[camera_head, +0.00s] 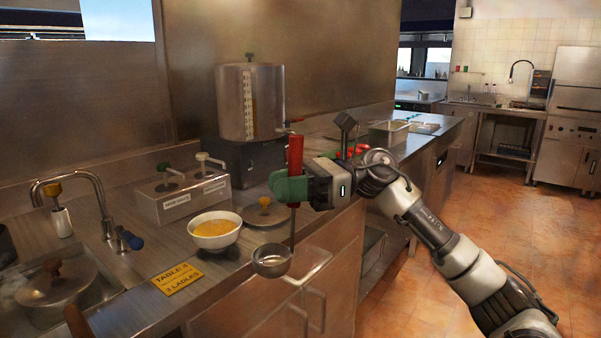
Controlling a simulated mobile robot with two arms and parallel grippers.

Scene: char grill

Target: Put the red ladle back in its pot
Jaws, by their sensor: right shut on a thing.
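The red ladle (295,155) hangs upright in my right gripper (291,188), which is shut on its red handle. Its metal bowl (271,261) hangs low, by the front edge of the counter. A round lid with a brown knob (265,211) lies in the counter just behind the ladle. Another lidded pot (58,285) sits sunk in the counter at the lower left. I cannot tell which of these is the ladle's pot. My left gripper is not in view.
A white bowl of yellow-orange food (215,231) stands left of the ladle. A yellow sign (177,278) lies in front of it. A steel pump dispenser (183,193), a tall steel urn (251,103) and a tap (82,186) stand behind. Open floor (455,225) lies right.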

